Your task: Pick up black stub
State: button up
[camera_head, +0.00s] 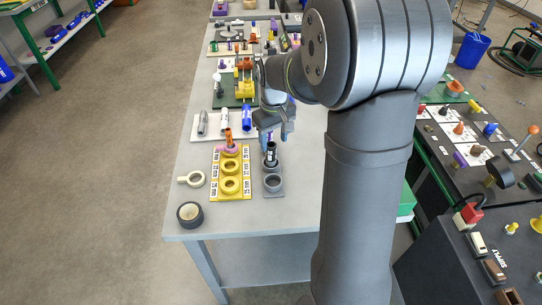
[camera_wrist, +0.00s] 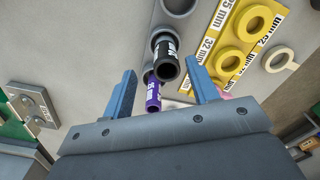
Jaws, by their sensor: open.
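My gripper (camera_head: 276,127) is just behind and above the stub in the head view. In the wrist view my gripper (camera_wrist: 163,88) is open, with one blue finger on each side. The stub lies between the fingers in the picture, toward the tips; no contact shows. A purple stub (camera_wrist: 153,95) also appears between the fingers, close to the black one.
A yellow board (camera_head: 231,190) with rings stands left of the grey holder, with an orange stub (camera_head: 228,138) at its far end. A white board (camera_head: 202,135) with several cylinders is behind.

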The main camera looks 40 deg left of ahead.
aim_at(271, 156)
jog(key=shift+s+a+f, duration=0.15)
jog(key=shift+f, duration=1.2)
jog(key=shift+s+a+f, duration=0.15)
jog(key=shift+f, duration=1.2)
jog(key=shift+c, duration=0.4)
jog(key=c, duration=1)
